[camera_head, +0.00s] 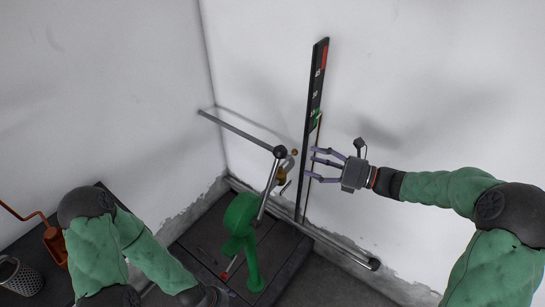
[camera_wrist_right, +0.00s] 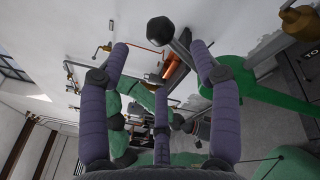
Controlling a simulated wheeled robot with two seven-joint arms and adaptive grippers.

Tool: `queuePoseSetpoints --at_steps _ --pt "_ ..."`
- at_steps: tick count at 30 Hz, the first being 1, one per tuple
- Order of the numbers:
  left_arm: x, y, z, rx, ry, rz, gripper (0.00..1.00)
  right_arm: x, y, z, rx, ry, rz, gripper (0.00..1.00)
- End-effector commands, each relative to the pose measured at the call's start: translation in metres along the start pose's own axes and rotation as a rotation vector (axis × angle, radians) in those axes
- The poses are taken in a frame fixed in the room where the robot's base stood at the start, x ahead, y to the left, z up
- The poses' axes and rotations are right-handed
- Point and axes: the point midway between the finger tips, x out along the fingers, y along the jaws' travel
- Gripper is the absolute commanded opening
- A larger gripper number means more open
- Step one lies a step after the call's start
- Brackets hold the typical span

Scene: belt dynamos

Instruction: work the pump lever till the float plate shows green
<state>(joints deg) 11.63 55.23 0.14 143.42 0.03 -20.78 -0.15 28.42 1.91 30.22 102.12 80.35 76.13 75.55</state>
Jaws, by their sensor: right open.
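The green pump (camera_head: 240,225) stands on a dark platform in the corner. A dark steel lever (camera_head: 269,187) rises from it to a black ball knob (camera_head: 280,152); the knob also shows in the right wrist view (camera_wrist_right: 160,30), ahead of the fingers. A tall black gauge board (camera_head: 311,100) with white marks stands by the wall, red at its top and a green patch (camera_head: 316,118) lower down. I cannot tell whether this patch is the float plate. My right gripper (camera_head: 312,162) is open and empty, right of the knob and apart from it. My left gripper is out of view.
A grey rod (camera_head: 235,129) reaches left from near the knob. A low bar (camera_head: 345,250) runs right along the floor to a dark end. An orange oil can (camera_head: 56,243) and a mesh cup (camera_head: 22,277) stand at the left. The wall right of the gauge is bare.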

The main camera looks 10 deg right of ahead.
Motion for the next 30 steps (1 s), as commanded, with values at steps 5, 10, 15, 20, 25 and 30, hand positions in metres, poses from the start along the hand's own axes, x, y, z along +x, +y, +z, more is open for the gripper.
queuePoseSetpoints --at_steps 5,10,15,20,25,30 --pt "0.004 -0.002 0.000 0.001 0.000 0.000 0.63 0.002 0.002 -0.002 -0.002 0.004 -0.017 0.63" --pt "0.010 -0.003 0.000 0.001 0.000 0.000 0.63 0.022 0.002 -0.003 -0.003 0.005 -0.014 0.63" --pt "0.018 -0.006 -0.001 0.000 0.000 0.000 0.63 0.053 0.002 -0.004 -0.004 0.006 -0.012 0.63" --pt "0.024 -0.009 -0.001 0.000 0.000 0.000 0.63 0.080 0.001 -0.003 -0.003 0.005 -0.012 0.63" --pt "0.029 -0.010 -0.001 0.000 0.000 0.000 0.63 0.098 0.001 -0.002 -0.003 0.004 -0.014 0.63" --pt "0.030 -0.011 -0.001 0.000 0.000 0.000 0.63 0.105 0.001 -0.002 -0.003 0.004 -0.016 0.63"
